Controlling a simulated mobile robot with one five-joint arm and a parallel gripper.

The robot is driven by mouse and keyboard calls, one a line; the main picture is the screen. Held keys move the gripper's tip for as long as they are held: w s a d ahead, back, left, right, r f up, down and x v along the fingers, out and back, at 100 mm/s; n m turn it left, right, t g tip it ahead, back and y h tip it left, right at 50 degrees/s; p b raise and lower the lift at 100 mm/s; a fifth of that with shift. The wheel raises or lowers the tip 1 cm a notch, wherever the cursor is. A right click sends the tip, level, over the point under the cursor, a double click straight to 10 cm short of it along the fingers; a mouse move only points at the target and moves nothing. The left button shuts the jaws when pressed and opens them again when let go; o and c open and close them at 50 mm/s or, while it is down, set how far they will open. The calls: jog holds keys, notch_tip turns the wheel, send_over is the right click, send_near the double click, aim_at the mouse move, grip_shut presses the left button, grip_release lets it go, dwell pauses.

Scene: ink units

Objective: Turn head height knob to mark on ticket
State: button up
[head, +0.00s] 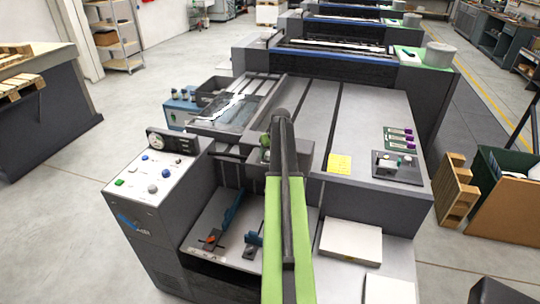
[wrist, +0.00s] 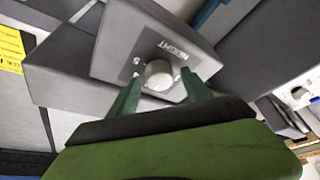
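In the head view my arm hides the knob.
A control panel (head: 155,175) with buttons and a gauge stands left of my arm. A small box with knobs (head: 397,167) sits right of the ticket. A paper stack (head: 351,240) lies at the front right. More press units stand behind.

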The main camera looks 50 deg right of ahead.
jog(key=c, duration=1.2)
jog(key=shift+d, duration=0.1)
jog(key=shift+m, duration=0.4)
jog(key=shift+a+m+h, duration=0.2)
jog(key=shift+m+h, duration=0.2)
jog(key=shift+m, duration=0.2)
jog(key=m+g, duration=0.1)
jog(key=m, duration=0.2)
jog(key=m+g+h, duration=0.1)
jog(key=m, duration=0.2)
jog(key=shift+w+a, duration=0.1)
jog(key=shift+w, duration=0.1)
jog(key=m+g, duration=0.1)
jog(key=m, duration=0.1)
jog(key=m+g, duration=0.1)
jog(key=m, duration=0.2)
jog(key=shift+w+m+h, duration=0.2)
jog(key=shift+m+h, duration=0.1)
jog(key=shift+h, duration=0.1)
jog(key=shift+m+g, duration=0.8)
jog(key=shift+m, duration=1.5)
